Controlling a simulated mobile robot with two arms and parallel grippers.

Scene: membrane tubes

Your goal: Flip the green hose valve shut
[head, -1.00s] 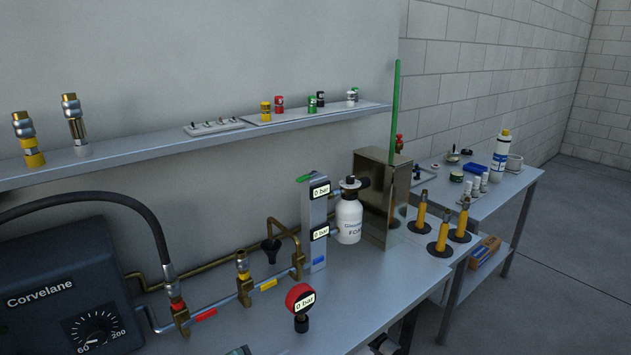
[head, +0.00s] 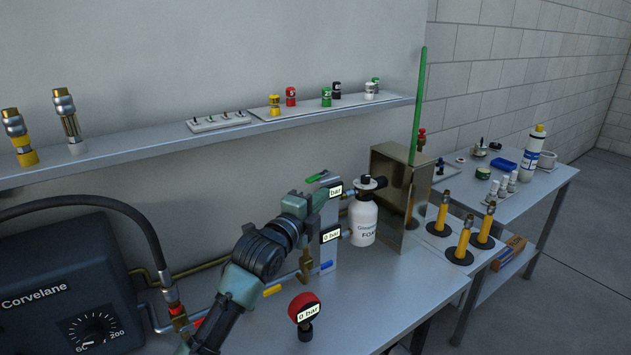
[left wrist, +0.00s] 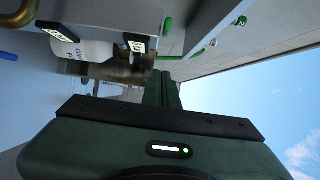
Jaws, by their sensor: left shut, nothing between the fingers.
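The green valve lever (head: 317,177) sits on top of the grey upright panel (head: 329,250) and slants up to the right in the head view. A small green piece (left wrist: 167,24) at the panel's top end in the left wrist view looks like this lever. My left gripper (head: 322,197) is just below the lever and in front of the panel's upper part, partly covering the upper "0 bar" display. Its fingers (left wrist: 165,88) are together and empty. I cannot tell whether they touch the panel; they look apart from the lever. My right gripper is out of view.
A white bottle (head: 362,220) and a metal box (head: 390,190) stand right of the panel. A red gauge (head: 304,307) stands in front. The shelf (head: 220,135) with small caps runs behind, above the lever.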

